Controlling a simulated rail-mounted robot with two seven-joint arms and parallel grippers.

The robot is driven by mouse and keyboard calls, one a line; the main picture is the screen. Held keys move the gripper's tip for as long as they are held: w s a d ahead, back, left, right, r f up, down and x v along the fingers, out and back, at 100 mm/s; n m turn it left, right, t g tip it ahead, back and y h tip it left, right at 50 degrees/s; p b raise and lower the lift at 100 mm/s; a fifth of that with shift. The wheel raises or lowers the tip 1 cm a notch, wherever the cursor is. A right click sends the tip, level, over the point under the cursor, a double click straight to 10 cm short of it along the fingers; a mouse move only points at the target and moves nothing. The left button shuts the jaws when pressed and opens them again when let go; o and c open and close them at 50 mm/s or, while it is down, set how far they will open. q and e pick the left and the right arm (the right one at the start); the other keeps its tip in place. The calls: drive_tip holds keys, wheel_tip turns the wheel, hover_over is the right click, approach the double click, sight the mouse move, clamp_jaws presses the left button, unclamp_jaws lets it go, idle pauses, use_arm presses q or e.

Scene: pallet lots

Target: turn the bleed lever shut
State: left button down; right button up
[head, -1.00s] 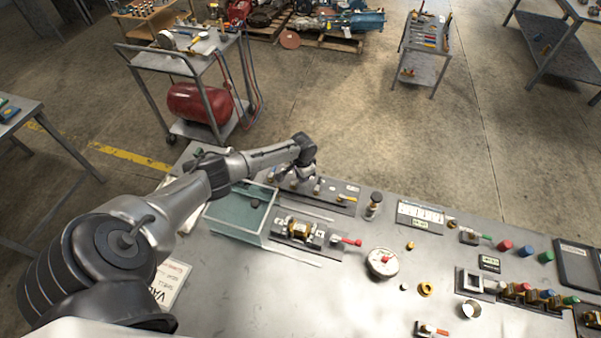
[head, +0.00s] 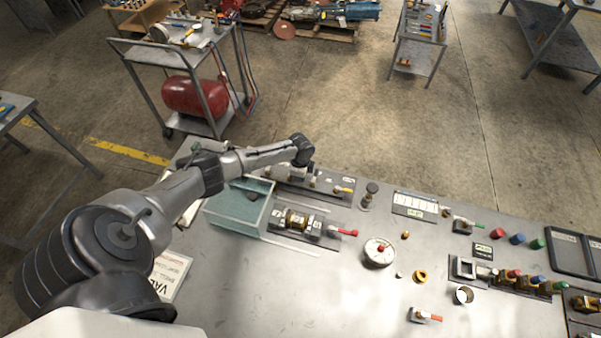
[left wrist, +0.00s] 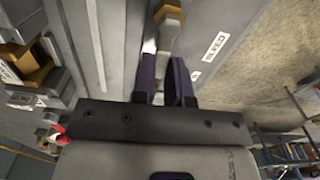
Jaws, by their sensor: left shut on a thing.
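The white BLEED label (left wrist: 215,45) shows on the grey plate in the left wrist view. Beside it is a brass-coloured valve body (left wrist: 168,14). In the head view my left gripper (head: 304,172) is low over the back plate (head: 327,189), and the fingertips are hard to make out. My right gripper is not in view.
A yellow-handled lever (head: 343,189) is on the same plate, right of the gripper. A clear tray (head: 235,210) stands to the left.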

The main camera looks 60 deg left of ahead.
use_arm(q)
drive_tip(key=shift+s+d+m, duration=0.1)
drive_tip(key=shift+m, duration=0.4)
drive_tip(key=c, duration=1.1)
unclamp_jaws()
drive_tip(key=shift+r, duration=6.95)
